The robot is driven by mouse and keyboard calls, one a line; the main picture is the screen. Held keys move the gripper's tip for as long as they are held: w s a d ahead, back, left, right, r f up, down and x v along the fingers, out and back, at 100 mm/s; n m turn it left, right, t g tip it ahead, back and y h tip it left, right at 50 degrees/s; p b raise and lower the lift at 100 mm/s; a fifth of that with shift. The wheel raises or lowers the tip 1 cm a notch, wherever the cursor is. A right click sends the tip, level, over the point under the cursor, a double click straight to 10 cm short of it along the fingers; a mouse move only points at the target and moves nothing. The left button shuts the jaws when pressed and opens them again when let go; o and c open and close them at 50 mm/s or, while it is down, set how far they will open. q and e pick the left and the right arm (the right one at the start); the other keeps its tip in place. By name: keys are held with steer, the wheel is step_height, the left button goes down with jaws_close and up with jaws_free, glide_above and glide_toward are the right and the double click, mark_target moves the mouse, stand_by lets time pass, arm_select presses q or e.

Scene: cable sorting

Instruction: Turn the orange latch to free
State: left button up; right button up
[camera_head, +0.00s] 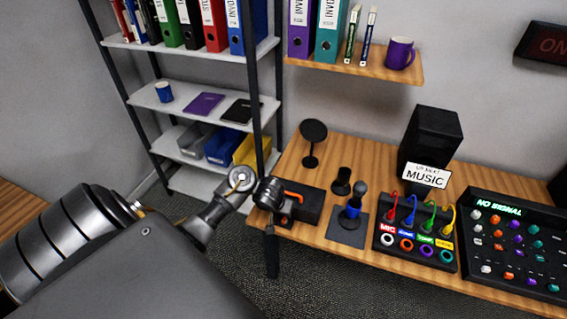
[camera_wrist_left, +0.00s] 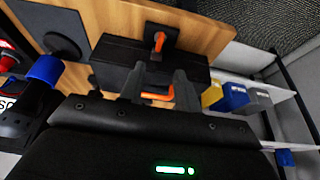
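A black box (camera_head: 312,203) sits at the table's left front edge. In the left wrist view, a small upright orange latch (camera_wrist_left: 158,42) stands on a dark plate at the side of this box (camera_wrist_left: 112,58). An orange bar (camera_wrist_left: 156,93) shows lower down, between and behind my fingers. My left gripper (camera_wrist_left: 160,74) is open, its two dark fingers apart and pointing at the box; I see nothing held. In the head view my left gripper (camera_head: 270,196) is at the box's left end and hides part of it. Contact cannot be told. My right gripper is not in view.
A round black disc on a stand (camera_head: 313,135) is behind. Shelves (camera_head: 140,98) with bins are at the left.

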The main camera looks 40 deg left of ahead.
mark_target(284, 218)
arm_select(q)
steer(key=b+x, duration=0.7)
steer(key=x, duration=0.2)
steer(key=shift+d+f+b, duration=0.1)
steer(key=shift+f+b, duration=0.25)
steer(key=shift+f, duration=0.1)
steer(key=shift+w+f+b, duration=0.2)
steer(key=shift+f+b, duration=0.1)
steer(key=shift+f, duration=0.15)
jaws_close()
